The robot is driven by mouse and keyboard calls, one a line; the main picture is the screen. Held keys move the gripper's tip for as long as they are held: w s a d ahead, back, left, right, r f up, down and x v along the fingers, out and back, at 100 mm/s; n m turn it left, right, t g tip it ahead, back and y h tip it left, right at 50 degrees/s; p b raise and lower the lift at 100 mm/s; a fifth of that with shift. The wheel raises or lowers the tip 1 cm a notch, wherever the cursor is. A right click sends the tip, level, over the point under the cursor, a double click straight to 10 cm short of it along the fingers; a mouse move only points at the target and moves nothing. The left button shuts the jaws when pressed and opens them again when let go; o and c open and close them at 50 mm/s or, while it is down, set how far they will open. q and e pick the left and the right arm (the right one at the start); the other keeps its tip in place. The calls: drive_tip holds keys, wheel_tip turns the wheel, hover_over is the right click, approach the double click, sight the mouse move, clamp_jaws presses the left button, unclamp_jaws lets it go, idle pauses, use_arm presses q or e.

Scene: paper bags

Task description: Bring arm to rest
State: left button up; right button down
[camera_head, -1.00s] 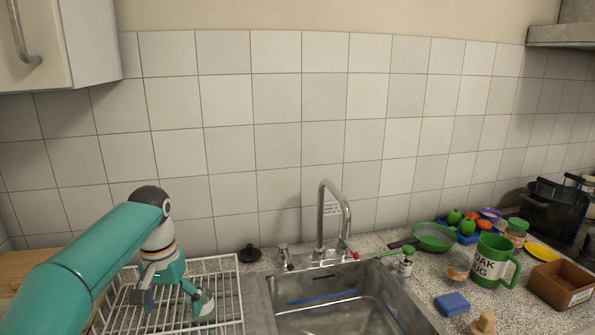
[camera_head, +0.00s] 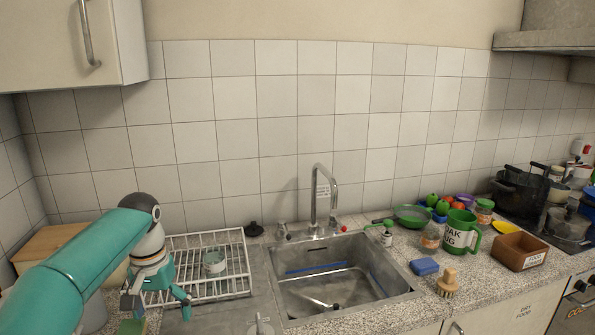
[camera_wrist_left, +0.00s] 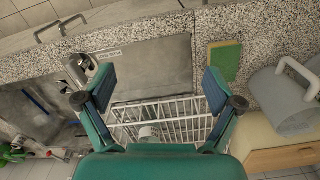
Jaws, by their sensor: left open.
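My left arm comes in from the left in the head view. Its gripper (camera_head: 158,303) is over the front of the white wire dish rack (camera_head: 240,262), fingers pointing down. In the left wrist view the fingers (camera_wrist_left: 160,88) are wide apart with nothing between them. A small pale cup (camera_head: 214,261) stands in the rack, apart from the gripper; it also shows in the wrist view (camera_wrist_left: 148,133). My right gripper is not in view.
A green-and-yellow sponge (camera_wrist_left: 224,60) and a grey jug (camera_wrist_left: 283,100) are near the left gripper. The sink (camera_head: 345,282) and tap (camera_head: 317,195) are right of the rack. Several items, including a green mug (camera_head: 459,232) and a brown box (camera_head: 519,252), crowd the right counter.

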use_arm(q)
drive_tip(key=s+d+f+g, duration=0.1)
drive_tip(key=s+f+g, duration=0.15)
drive_tip(key=f, duration=0.55)
drive_tip(key=s+d+f+g+h, duration=0.15)
drive_tip(key=s+f, duration=0.25)
drive_tip(key=f, duration=0.4)
drive_tip(key=s+d+f+g, duration=0.15)
drive_tip(key=s+f, duration=0.25)
drive_tip(key=f, duration=0.4)
drive_tip(key=s+d+f+t+h, duration=0.1)
drive_tip(key=s+d+f, duration=0.3)
drive_tip(key=s, duration=0.3)
drive_tip(key=s+d+f+n+t+h, duration=0.1)
drive_tip(key=s+d+f, duration=0.2)
drive_tip(key=s+f, duration=0.25)
drive_tip(key=s+d+f+t+h, duration=0.1)
drive_tip(key=s+d+f, duration=0.3)
drive_tip(key=s, duration=0.3)
drive_tip(key=shift+w+a+n+t+y, duration=0.15)
drive_tip(key=shift+w+n+t, duration=0.1)
drive_tip(key=shift+w+t, duration=0.7)
drive_tip(key=shift+w+a+n+t+y, duration=0.1)
drive_tip(key=shift+w+n+t, duration=0.15)
drive_tip(key=shift+w+t, duration=0.65)
